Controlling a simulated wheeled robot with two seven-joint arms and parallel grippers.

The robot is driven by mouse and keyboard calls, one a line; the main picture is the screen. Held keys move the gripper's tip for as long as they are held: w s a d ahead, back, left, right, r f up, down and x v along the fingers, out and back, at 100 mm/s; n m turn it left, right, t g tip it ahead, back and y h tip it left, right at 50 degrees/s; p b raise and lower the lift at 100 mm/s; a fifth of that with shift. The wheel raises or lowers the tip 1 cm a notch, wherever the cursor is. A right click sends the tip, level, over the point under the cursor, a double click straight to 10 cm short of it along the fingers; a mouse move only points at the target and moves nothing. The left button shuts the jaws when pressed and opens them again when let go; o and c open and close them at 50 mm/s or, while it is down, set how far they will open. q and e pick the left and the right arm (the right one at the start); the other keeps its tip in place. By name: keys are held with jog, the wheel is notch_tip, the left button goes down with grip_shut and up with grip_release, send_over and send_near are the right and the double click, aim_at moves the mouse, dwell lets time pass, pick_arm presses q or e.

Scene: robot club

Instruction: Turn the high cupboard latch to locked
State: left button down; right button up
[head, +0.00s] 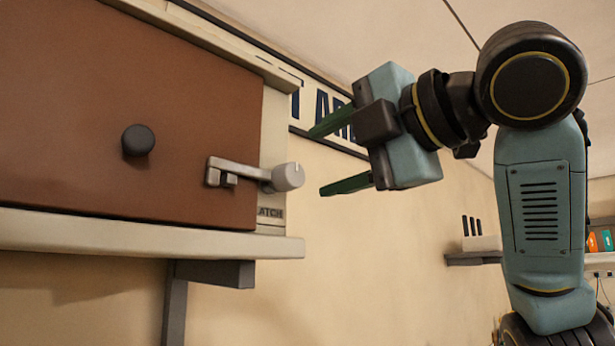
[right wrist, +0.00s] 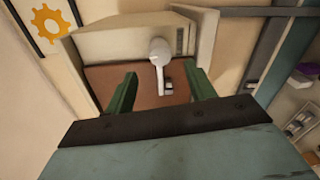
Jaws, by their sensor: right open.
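The high cupboard (head: 200,100) has a brown door with a dark round knob (head: 138,140). Its latch (head: 240,171) is a grey bar lying nearly level across the door's right edge, with a pale round hub (head: 288,177) on the frame. A label partly reading "ATCH" sits below the hub. My right gripper (head: 328,160) is open and empty, just right of the hub and apart from it, fingers pointing at the cupboard. In the right wrist view the latch (right wrist: 160,52) shows between and beyond the open fingers (right wrist: 160,90). My left gripper is not in view.
A ledge (head: 150,236) runs under the cupboard, with a bracket (head: 215,273) below. A lettered sign (head: 310,100) hangs on the wall behind my right gripper. A small shelf (head: 473,257) with dark upright items is farther right. The wall below the gripper is clear.

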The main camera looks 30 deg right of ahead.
jog(key=b+v, duration=0.1)
jog(key=v, duration=0.6)
jog(key=shift+s, duration=0.2)
